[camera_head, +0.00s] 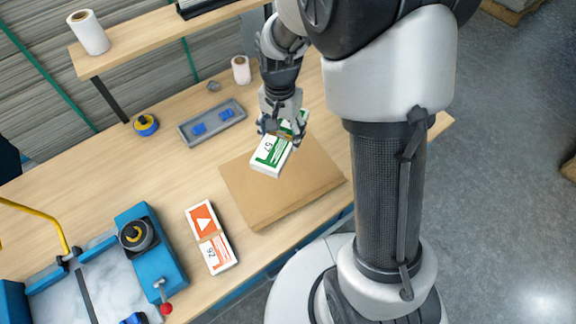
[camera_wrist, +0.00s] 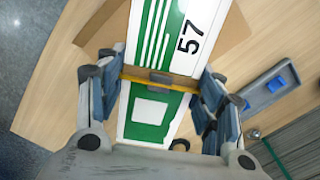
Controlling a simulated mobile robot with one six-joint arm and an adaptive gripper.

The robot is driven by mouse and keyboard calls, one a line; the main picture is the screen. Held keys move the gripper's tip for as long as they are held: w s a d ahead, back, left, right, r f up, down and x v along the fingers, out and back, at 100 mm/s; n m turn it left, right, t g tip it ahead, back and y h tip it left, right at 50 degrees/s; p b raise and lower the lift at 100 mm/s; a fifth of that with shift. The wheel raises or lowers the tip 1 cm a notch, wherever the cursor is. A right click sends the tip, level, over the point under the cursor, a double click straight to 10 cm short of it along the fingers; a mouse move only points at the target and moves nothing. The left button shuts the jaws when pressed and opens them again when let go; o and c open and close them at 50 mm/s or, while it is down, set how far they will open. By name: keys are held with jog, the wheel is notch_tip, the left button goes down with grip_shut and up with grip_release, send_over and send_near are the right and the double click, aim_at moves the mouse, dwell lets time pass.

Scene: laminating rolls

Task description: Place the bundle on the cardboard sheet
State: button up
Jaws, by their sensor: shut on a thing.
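A green and white bundle (camera_head: 270,155) marked 57 has a brown band around its middle. My gripper (camera_head: 282,128) is shut on it from above. In the wrist view the bundle (camera_wrist: 150,125) sits between the two fingers (camera_wrist: 155,82), which grip it near the band. The cardboard sheet (camera_head: 265,205) is brown and lies on the table under and in front of the bundle; a part of it also shows in the wrist view (camera_wrist: 215,50). I cannot tell whether the bundle touches the sheet or is just above it.
An orange and white bundle (camera_head: 211,237) lies left of the sheet. A grey tray (camera_head: 212,123) with blue pieces, a tape roll (camera_head: 146,125) and a white roll (camera_head: 241,70) stand farther back. A blue machine (camera_head: 150,255) is at the front left. A shelf (camera_head: 150,35) runs above the back edge.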

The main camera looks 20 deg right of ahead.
aim_at(282, 174)
jog(key=shift+w+d+r+m, duration=0.2)
jog(key=shift+w+m, duration=0.15)
jog(key=shift+m, duration=0.75)
jog(key=m, duration=0.2)
jog(key=shift+w+a+r+m, duration=0.15)
jog(key=shift+r+m, duration=0.1)
jog(key=shift+m, duration=0.15)
jog(key=shift+a+m, duration=0.1)
jog(key=shift+m, duration=0.2)
jog(key=shift+f+b, duration=0.3)
jog(key=shift+f, duration=0.05)
notch_tip(282, 174, down, 19)
jog(key=b, duration=0.6)
jog(key=shift+f, duration=0.1)
jog(key=shift+f, duration=0.1)
jog(key=o, duration=1.3)
jog(key=shift+c, duration=0.2)
